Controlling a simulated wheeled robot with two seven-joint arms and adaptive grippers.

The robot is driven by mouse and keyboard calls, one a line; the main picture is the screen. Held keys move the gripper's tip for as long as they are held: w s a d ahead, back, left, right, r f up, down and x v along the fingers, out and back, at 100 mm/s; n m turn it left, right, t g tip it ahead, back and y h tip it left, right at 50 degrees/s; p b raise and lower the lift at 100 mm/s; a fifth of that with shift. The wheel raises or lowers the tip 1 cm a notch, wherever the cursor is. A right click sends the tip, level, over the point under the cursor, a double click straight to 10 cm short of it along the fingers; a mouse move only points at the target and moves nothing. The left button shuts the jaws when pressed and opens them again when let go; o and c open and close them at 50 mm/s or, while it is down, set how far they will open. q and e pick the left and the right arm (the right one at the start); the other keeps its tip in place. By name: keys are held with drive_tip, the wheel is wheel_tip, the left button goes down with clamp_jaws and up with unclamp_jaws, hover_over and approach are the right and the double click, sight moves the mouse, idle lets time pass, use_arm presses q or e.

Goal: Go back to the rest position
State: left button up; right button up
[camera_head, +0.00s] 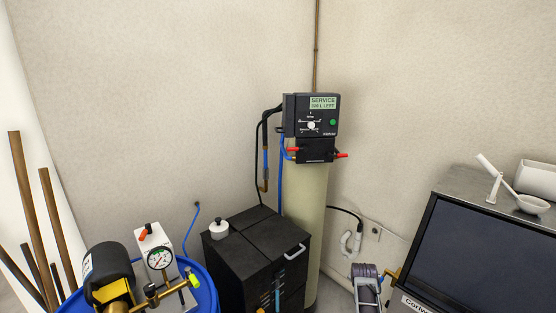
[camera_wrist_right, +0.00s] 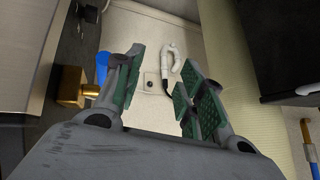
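My right gripper (camera_wrist_right: 160,78) shows in the right wrist view. Its two fingers with green pads stand wide apart, and nothing is held between them. Beyond the gap are a pale wall, a white hooked pipe (camera_wrist_right: 172,60) and a small wall plate (camera_wrist_right: 151,83). A brass fitting (camera_wrist_right: 72,88) with a blue part behind it is left of the fingers, apart from them. My left gripper is not seen.
A black cabinet (camera_head: 242,248) stands in front of a beige cylinder (camera_head: 306,210) topped by a control unit (camera_head: 311,115). A blue barrel (camera_head: 205,290) with a gauge (camera_head: 159,258) is at lower left. A dark-fronted ice maker (camera_head: 490,250) carries a white scoop (camera_head: 531,204) at right.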

drive_tip(key=w+a+f+n+t+y, duration=0.25)
drive_tip(key=a+f+n, duration=0.4)
drive_tip(key=a, duration=0.35)
drive_tip(key=s+a+f+n+g+y+b, duration=0.1)
drive_tip(key=s+a+f, duration=0.1)
drive_tip(key=s+f, duration=0.7)
drive_tip(key=s+a+f+n+y, duration=0.1)
drive_tip(key=s+a+f, duration=0.1)
drive_tip(key=s+f, duration=0.75)
drive_tip(key=s+d+f+n+g+b, duration=0.1)
drive_tip(key=s+d+f+g, duration=0.1)
drive_tip(key=s+f, duration=0.9)
drive_tip(key=s+d+f+n+g+b, duration=0.1)
drive_tip(key=s+f+g, duration=0.2)
drive_tip(key=s+f, duration=0.7)
drive_tip(key=s+d+f+g, duration=0.1)
drive_tip(key=s+d+f, duration=0.1)
drive_tip(key=s, duration=1.2)
drive_tip(key=s+d+f+g+h+b, duration=0.1)
drive_tip(key=s+d+f+g, duration=0.1)
drive_tip(key=s, duration=1.3)
drive_tip(key=shift+d+f, duration=0.3)
drive_tip(key=shift+d, duration=0.2)
drive_tip(key=shift+s, duration=0.1)
